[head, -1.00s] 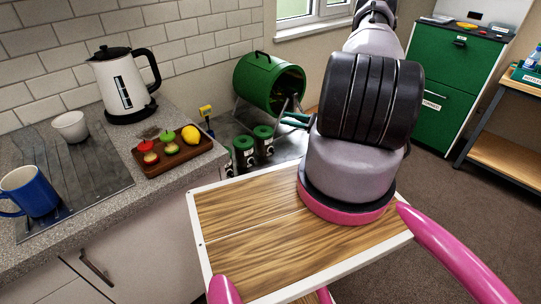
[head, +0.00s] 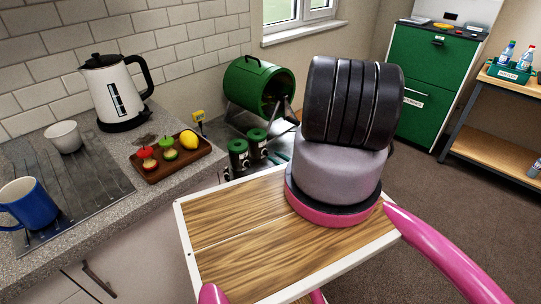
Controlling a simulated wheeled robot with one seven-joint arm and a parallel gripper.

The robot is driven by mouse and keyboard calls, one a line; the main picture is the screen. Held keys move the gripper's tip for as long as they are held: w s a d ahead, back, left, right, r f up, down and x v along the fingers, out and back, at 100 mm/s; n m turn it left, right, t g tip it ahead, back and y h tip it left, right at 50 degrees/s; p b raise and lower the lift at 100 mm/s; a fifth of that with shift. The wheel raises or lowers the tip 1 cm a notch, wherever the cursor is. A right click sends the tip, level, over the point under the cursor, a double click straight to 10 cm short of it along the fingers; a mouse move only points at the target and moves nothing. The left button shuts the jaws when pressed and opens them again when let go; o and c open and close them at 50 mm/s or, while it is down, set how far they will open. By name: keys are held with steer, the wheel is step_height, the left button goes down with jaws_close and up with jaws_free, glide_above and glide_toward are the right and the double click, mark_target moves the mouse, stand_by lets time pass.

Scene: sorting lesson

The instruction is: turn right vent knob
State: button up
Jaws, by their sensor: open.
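I cannot make out a knob marked as the right vent knob. Two small dark canisters with green tops, a left one (head: 238,157) and a right one (head: 257,144), stand below a green drum (head: 258,88) with an open dark end. My gripper (head: 279,157) shows only as thin teal fingers just right of and below the right canister. The fingers look apart, with nothing seen between them. I cannot tell whether they touch anything. My own large arm joint hides the rest of the gripper and the space behind it.
At left, the counter holds a white kettle (head: 117,92), a white bowl (head: 64,137), a blue mug (head: 27,203) and a wooden tray (head: 152,176) of fruit. A green cabinet (head: 428,90) and a bench (head: 502,150) stand at right, with open floor before them.

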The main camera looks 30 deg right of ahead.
mark_target(266, 153)
steer(key=shift+x, duration=1.75)
jaws_close()
